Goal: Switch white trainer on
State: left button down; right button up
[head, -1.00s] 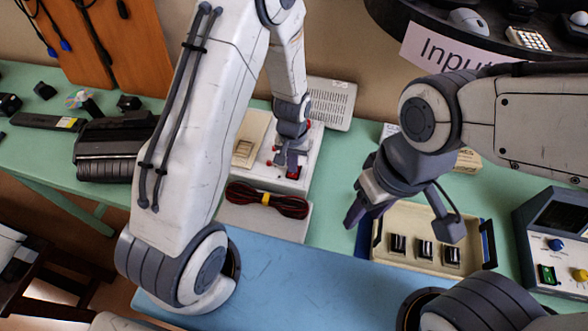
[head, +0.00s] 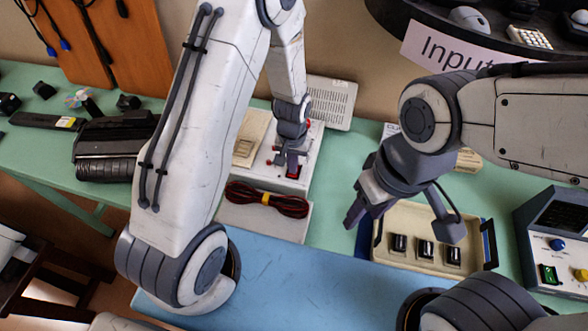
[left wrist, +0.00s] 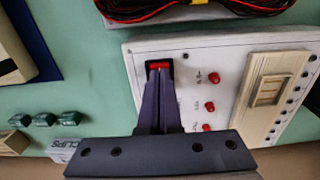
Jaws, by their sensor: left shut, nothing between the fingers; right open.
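The white trainer (head: 312,150) stands at the back of the green table; its white panel (left wrist: 222,60) fills much of the left wrist view. A red rocker switch (left wrist: 159,65) in a black frame sits near the panel's edge. My left gripper (head: 290,166) is shut and empty, pointing down at the switch. In the left wrist view its fingertips (left wrist: 160,72) overlap the switch and hide part of it; whether they touch it I cannot tell. My right gripper (head: 397,222) is open and empty, above a beige tray.
Red and black cables (head: 266,199) lie on a grey box in front of the trainer. The beige tray (head: 387,257) holds 3 dark parts. An instrument (head: 560,240) with a green switch stands at the right. A black case (head: 106,150) lies at the left.

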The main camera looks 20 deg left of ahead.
pick_arm(q)
jog(key=shift+f+b, duration=0.4)
jog(key=shift+f, duration=0.2)
jog(key=shift+r, duration=0.15)
notch_tip(320, 180, up, 7)
jog(key=p, duration=0.6)
dwell(0.3)
dwell(0.4)
